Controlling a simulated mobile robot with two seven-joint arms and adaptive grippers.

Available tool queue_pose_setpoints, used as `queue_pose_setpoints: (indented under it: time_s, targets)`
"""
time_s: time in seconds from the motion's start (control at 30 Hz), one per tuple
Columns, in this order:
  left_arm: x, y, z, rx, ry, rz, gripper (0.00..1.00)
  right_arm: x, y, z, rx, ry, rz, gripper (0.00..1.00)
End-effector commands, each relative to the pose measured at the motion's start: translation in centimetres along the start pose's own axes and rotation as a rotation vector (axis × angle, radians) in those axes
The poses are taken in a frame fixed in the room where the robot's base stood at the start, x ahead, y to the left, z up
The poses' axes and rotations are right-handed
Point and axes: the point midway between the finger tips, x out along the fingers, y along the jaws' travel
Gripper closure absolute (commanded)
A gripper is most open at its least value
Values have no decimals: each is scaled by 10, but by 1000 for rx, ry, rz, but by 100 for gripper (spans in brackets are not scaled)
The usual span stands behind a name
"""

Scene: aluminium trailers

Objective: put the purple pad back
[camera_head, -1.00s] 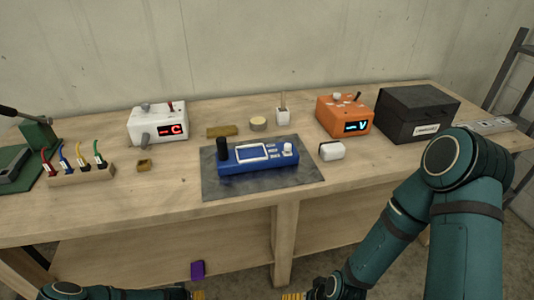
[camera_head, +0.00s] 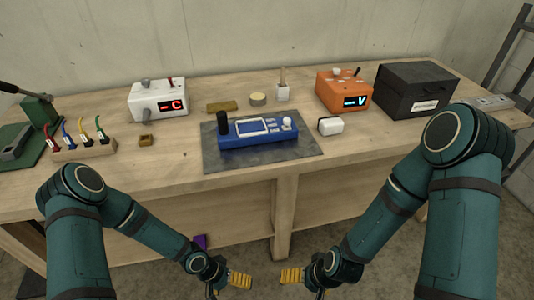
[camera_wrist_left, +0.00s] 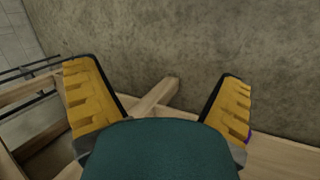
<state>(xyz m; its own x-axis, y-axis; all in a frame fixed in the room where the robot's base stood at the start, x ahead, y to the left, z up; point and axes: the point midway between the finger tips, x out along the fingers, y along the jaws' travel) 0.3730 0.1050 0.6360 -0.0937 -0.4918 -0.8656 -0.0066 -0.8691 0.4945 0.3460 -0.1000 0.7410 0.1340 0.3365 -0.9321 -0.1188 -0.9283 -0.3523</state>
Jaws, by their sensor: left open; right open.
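The purple pad (camera_head: 200,242) shows low down, below the tabletop's front edge, partly hidden behind my left forearm in the head view. A sliver of purple, probably the pad, shows beside the right-hand finger in the left wrist view (camera_wrist_left: 249,137). My left gripper (camera_head: 240,281) is in front of the bench, right of and nearer than the pad. Its yellow fingers are spread, with nothing between them in the left wrist view (camera_wrist_left: 160,92). My right gripper (camera_head: 291,276) is open in front of the bench, close to the left one, with nothing visible in it.
On the wooden bench (camera_head: 120,175) a blue device (camera_head: 258,141) lies on a dark grey mat (camera_head: 225,162). White and orange display boxes, a black box (camera_head: 415,92) and a lead holder (camera_head: 85,150) stand around it. A bench leg (camera_head: 284,215) stands near both grippers.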

Motion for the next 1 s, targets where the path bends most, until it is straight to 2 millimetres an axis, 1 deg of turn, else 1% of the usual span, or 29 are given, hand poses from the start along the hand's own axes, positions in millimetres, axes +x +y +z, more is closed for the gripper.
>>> queue_pose_setpoints:
  time_s: [0.03,0.1,0.2,0.33,0.5,0.6,0.7,0.93,0.97,1.0]
  targets:
    - [-9,14,4,-3,5,10,6,0,0,0,0,0,0,6]
    - [-19,28,9,-18,22,21,6,0,0,0,0,0,0,6]
    - [-34,45,16,-41,59,17,6,0,0,0,0,0,0,6]
    - [-54,57,22,-72,124,-22,6,0,0,0,0,0,0,6]
    - [-75,60,29,-103,199,-101,6,0,0,0,0,0,0,6]
    - [-82,58,32,-113,224,-136,6,0,0,0,0,0,0,6]
    - [-86,57,34,-121,236,-155,6,0,0,0,0,0,0,6]
    - [-86,56,34,-122,238,-159,6,0,0,0,0,0,0,6]
    - [-86,56,34,-122,238,-159,6,0,0,0,0,0,0,1]
    - [-86,56,34,-122,238,-159,6,0,0,0,0,0,0,0]
